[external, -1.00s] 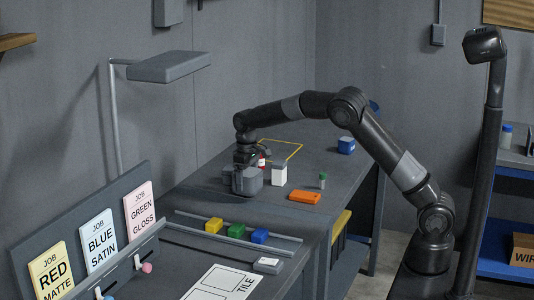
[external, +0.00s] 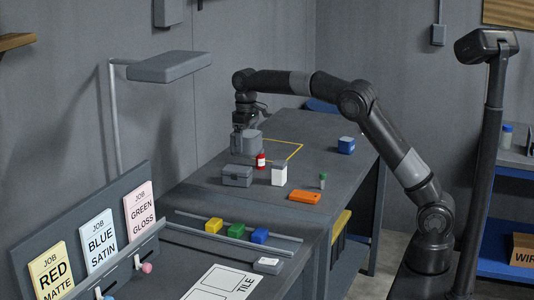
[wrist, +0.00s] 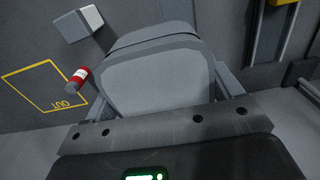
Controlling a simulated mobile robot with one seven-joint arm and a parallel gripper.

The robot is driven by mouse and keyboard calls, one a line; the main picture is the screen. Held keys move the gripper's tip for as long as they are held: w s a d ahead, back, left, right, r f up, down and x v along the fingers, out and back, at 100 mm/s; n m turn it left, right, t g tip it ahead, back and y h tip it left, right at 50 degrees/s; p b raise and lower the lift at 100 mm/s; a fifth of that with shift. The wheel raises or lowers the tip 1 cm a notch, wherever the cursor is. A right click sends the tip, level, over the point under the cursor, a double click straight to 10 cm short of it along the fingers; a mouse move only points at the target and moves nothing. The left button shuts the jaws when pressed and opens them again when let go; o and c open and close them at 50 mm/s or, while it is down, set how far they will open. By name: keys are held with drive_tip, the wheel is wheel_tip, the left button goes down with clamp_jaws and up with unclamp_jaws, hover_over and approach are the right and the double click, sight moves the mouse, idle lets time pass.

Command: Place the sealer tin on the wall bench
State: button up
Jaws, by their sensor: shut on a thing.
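A grey tin with a rounded side (external: 249,144), which looks like the sealer tin, hangs in my gripper (external: 245,129) above the dark bench by the wall (external: 330,170). In the wrist view the tin (wrist: 155,82) fills the space between the two fingers, and my gripper (wrist: 158,98) is shut on it. No label on the tin is readable. I cannot tell for certain which surface is the wall bench.
Below the tin are a grey box (external: 237,177), a red can (external: 261,160) and a white box (external: 279,175). A yellow outline (external: 296,149) marked OUT is empty behind them. An orange item (external: 304,196) and blue box (external: 346,145) lie to the right.

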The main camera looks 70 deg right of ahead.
drive_tip(key=s+d, duration=0.5)
drive_tip(key=d, duration=1)
drive_tip(key=s+d, duration=0.6)
drive_tip(key=d, duration=1)
drive_tip(key=s+d, duration=0.5)
drive_tip(key=d, duration=1)
drive_tip(key=w+a+f, duration=0.1)
drive_tip(key=w+f, duration=0.2)
drive_tip(key=f, duration=0.1)
drive_tip(key=w+a+f, duration=0.2)
drive_tip(key=w+f, duration=0.2)
drive_tip(key=w+a+f, duration=0.1)
drive_tip(key=w+f, duration=0.3)
drive_tip(key=shift+a+f, duration=0.1)
drive_tip(key=shift+a, duration=0.1)
drive_tip(key=shift+f, duration=2)
drive_tip(key=shift+f, duration=0.15)
drive_tip(key=o, duration=1.3)
drive_tip(key=shift+c, duration=0.2)
